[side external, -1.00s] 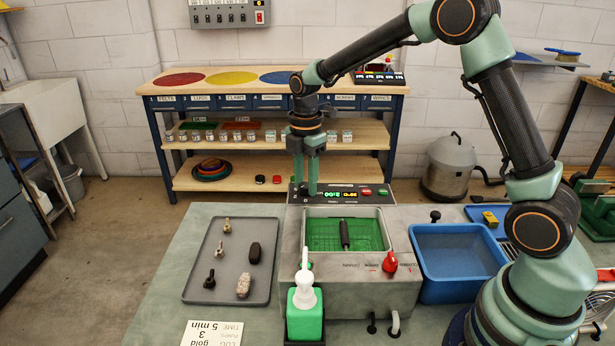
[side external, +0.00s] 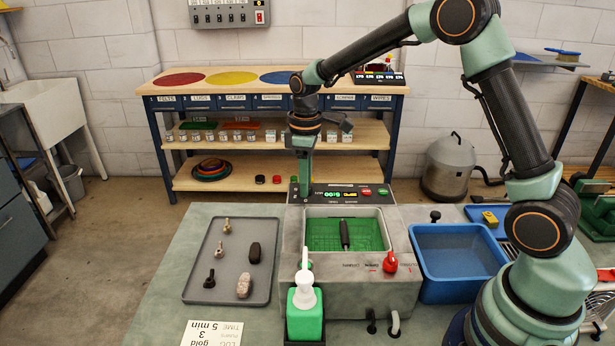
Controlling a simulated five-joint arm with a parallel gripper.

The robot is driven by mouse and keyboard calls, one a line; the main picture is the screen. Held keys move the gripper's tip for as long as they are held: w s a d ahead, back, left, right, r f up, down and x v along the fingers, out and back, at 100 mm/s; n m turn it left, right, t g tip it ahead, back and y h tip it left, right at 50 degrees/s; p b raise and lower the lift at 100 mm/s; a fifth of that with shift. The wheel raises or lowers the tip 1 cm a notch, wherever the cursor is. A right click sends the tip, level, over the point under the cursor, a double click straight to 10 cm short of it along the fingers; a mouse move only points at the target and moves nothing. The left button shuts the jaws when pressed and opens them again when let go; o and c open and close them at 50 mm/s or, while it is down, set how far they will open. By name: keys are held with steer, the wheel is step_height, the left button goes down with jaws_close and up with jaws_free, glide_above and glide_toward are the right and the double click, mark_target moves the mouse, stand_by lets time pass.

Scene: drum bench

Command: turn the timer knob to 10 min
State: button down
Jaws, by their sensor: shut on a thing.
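My gripper (side external: 304,196) points straight down onto the left end of the dark control panel (side external: 351,199) at the back of the grey tank unit. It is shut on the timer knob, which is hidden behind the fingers. To the right of the fingers, the panel's display (side external: 333,194) shows small green digits and orange characters. The digits are too small to read surely.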

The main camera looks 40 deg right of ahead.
steer(key=m, duration=0.4)
steer(key=shift+m, duration=0.4)
steer(key=m, duration=0.3)
steer(key=shift+m, duration=0.3)
steer(key=m, duration=0.3)
steer(key=shift+m, duration=2.1)
steer(key=c, duration=0.5)
jaws_free()
steer(key=shift+r, duration=0.15)
